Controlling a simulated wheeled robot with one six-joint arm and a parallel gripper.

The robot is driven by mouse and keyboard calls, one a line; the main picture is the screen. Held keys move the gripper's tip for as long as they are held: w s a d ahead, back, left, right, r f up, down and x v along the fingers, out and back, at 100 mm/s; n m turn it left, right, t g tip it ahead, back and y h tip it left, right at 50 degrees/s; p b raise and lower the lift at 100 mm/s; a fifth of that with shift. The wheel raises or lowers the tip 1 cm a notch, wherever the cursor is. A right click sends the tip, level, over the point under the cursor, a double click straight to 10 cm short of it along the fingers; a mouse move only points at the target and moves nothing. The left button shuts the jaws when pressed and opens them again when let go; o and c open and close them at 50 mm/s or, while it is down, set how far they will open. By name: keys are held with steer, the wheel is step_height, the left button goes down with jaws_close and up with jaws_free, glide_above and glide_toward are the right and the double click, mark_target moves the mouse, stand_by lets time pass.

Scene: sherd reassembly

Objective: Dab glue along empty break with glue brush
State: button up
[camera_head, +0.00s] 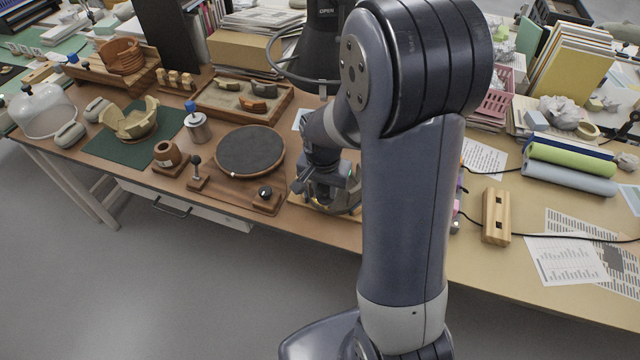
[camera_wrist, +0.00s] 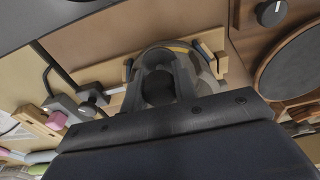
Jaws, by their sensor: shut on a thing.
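My gripper (camera_head: 335,188) is low over the front edge of the bench, right of the turntable. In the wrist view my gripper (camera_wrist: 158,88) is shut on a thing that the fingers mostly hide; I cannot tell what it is. A curved thing with a yellow and blue edge (camera_wrist: 196,52) shows beside the fingers, over a wooden stand (camera_wrist: 102,72). A metal glue pot (camera_head: 197,128) with a blue top stands left of the turntable. A partly rebuilt tan bowl (camera_head: 130,122) with a jagged open rim sits on a green mat. No brush can be clearly made out.
The dark turntable (camera_head: 250,150) on its wooden base is left of my gripper. A tray of loose sherds (camera_head: 212,107) lies behind it. A small brown pot (camera_head: 167,154) is front left. A slotted wooden block (camera_head: 496,215) and green roll (camera_head: 570,160) lie right.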

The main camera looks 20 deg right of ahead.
step_height(320, 180, up, 9)
steer(key=s+d+p, duration=0.2)
steer(key=s+p, duration=0.1)
steer(key=p, duration=0.3)
stand_by(1.5)
steer(key=shift+p, duration=0.3)
stand_by(0.4)
